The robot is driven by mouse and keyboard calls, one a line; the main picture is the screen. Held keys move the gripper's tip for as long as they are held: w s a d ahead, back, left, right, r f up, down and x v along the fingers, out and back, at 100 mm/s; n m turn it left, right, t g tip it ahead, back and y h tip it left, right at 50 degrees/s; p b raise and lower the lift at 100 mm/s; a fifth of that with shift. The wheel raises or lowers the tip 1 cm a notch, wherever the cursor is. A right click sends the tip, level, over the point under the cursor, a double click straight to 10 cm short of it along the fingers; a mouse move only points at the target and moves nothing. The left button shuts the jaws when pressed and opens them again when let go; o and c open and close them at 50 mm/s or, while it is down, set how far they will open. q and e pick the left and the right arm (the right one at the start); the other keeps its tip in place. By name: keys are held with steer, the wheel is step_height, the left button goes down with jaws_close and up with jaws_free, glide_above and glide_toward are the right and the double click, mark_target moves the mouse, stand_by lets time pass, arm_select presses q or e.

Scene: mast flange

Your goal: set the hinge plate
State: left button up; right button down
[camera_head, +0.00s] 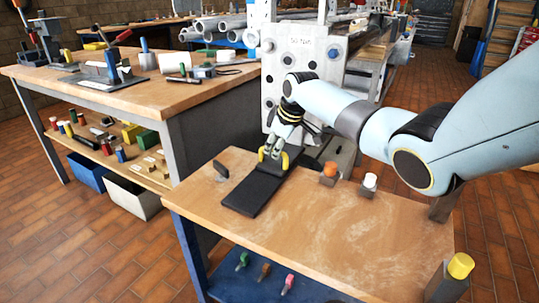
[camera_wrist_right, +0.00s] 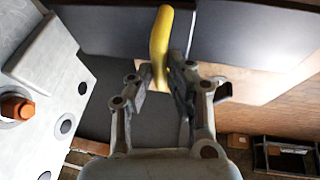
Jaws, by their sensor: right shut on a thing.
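My right gripper (camera_head: 274,152) points down over the small wooden table and is shut on a curved yellow handle (camera_head: 285,160). In the right wrist view the yellow handle (camera_wrist_right: 160,42) stands between the fingers (camera_wrist_right: 160,80). A dark flat plate (camera_head: 250,193) lies under and in front of the gripper, probably the hinge plate. Whether the handle is joined to it is hard to tell. The upright pale flange (camera_head: 307,52) with several holes stands behind; in the wrist view its face (camera_wrist_right: 65,95) is at left, with an orange bolt (camera_wrist_right: 17,107). My left gripper is out of view.
On the table (camera_head: 330,235) are a small dark block (camera_head: 221,169), an orange-topped piece (camera_head: 328,171) and a white-topped piece (camera_head: 369,182). A yellow-topped post (camera_head: 460,266) stands at the front right. A cluttered workbench (camera_head: 150,95) is at left. The table's front middle is clear.

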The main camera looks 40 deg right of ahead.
steer(key=shift+d+r, duration=0.15)
steer(key=shift+d, duration=0.05)
steer(key=c, duration=1.7)
jaws_free()
steer(key=shift+w, duration=0.1)
steer(key=o, duration=0.4)
steer(key=shift+d, duration=0.1)
steer(key=v, duration=1.1)
steer(key=shift+s+r, duration=0.25)
steer(key=shift+r, duration=0.05)
